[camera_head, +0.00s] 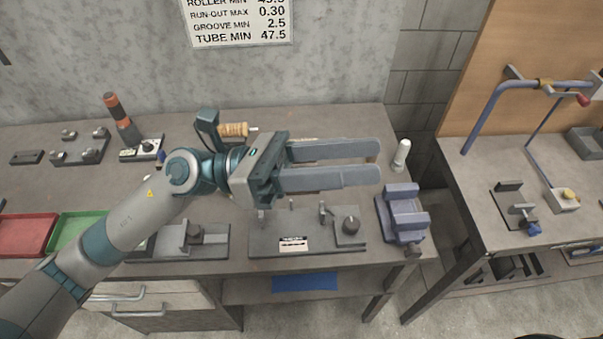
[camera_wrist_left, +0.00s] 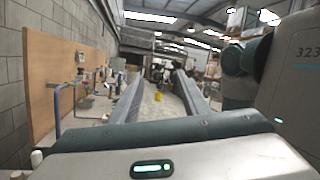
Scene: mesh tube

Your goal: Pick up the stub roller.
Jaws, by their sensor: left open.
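A short tan ribbed roller (camera_head: 234,129) with a small pale shaft end lies at the back of the bench, just behind my left wrist; it looks like the stub roller. My left gripper (camera_head: 378,160) is open and empty, its two long grey fingers pointing right over the bench. Its fingers also show in the left wrist view (camera_wrist_left: 155,90), with nothing between them but the far room. A tan piece shows in part behind and between the fingers; I cannot tell what it is. My right gripper is not in view.
A grey fixture plate (camera_head: 300,240) and a purple-grey vise (camera_head: 401,212) stand at the bench front. A white cylinder (camera_head: 401,154) stands upright at the back right. Red (camera_head: 25,234) and green (camera_head: 72,226) trays lie left. An orange-and-black handled tool (camera_head: 121,115) stands near the wall.

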